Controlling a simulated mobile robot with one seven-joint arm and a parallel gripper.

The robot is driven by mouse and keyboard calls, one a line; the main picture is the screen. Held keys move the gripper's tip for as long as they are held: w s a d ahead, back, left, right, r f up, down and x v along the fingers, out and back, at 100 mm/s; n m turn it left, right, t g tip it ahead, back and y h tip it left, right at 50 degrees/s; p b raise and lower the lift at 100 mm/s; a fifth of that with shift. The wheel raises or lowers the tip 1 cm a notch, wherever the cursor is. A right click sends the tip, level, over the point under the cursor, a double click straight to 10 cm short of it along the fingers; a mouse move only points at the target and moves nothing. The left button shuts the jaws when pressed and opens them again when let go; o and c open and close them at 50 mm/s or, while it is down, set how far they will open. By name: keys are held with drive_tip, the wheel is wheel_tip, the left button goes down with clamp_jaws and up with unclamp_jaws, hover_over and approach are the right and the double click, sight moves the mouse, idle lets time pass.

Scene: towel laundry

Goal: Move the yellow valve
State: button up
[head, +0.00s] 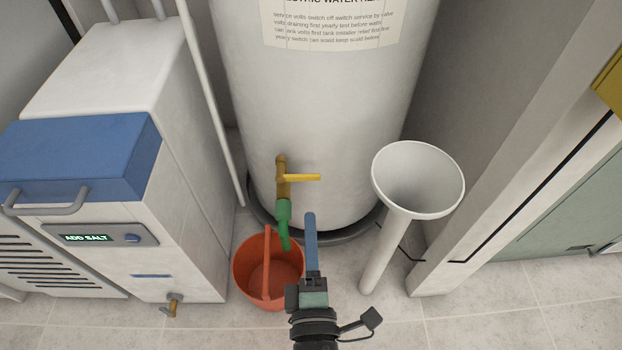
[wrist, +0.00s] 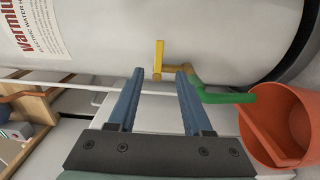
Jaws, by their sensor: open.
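The yellow valve handle (head: 301,178) is a short flat lever on a brass tap (head: 282,170) low on the front of the white water heater (head: 310,110). In the head view the handle points to the right; a green spout (head: 284,222) hangs below the tap. My gripper (head: 310,216) is below and slightly right of the handle in the head view. In the wrist view my gripper (wrist: 158,72) is open with two blue fingers, and the yellow handle (wrist: 158,58) shows just beyond and between the fingertips, apart from them. Nothing is between the fingers.
An orange bucket (head: 250,262) stands under the green spout, left of my gripper. A white funnel-topped pipe (head: 418,180) stands to the right. A white unit with a blue lid (head: 80,155) stands at the left. A door frame (head: 520,170) is on the right.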

sight(308, 179)
drive_tip(key=w+p, duration=0.1)
drive_tip(key=w, duration=1.1)
drive_tip(key=shift+w+r, duration=0.1)
clamp_jaws()
idle(1.1)
